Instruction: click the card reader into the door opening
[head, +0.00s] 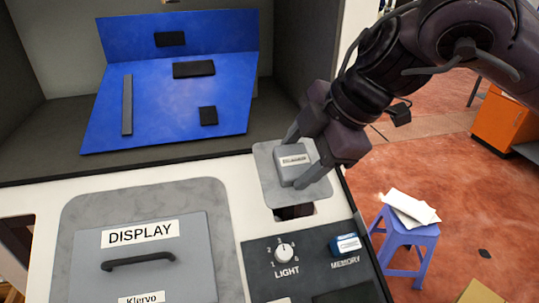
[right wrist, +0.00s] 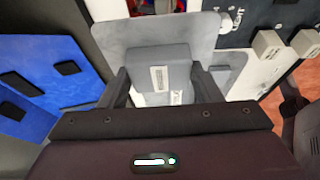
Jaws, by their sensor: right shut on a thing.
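The card reader (head: 289,172) is a grey box with a small white label on a wider, rounded light-grey plate. It also shows in the right wrist view (right wrist: 158,62). My right gripper (head: 304,158) is shut on the box, one finger on each side. A dark opening (head: 294,212) in the white front panel shows just below the plate in the head view. The plate hides part of this opening, and I cannot tell whether the plate touches the panel. My left gripper is not in view.
A grey door marked DISPLAY (head: 140,255) is at the lower left. A dark panel with a LIGHT knob (head: 285,253) and a blue MEMORY part (head: 346,245) lies below the opening. Behind is a blue board (head: 170,95) with black parts. A purple stool (head: 405,235) stands at right.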

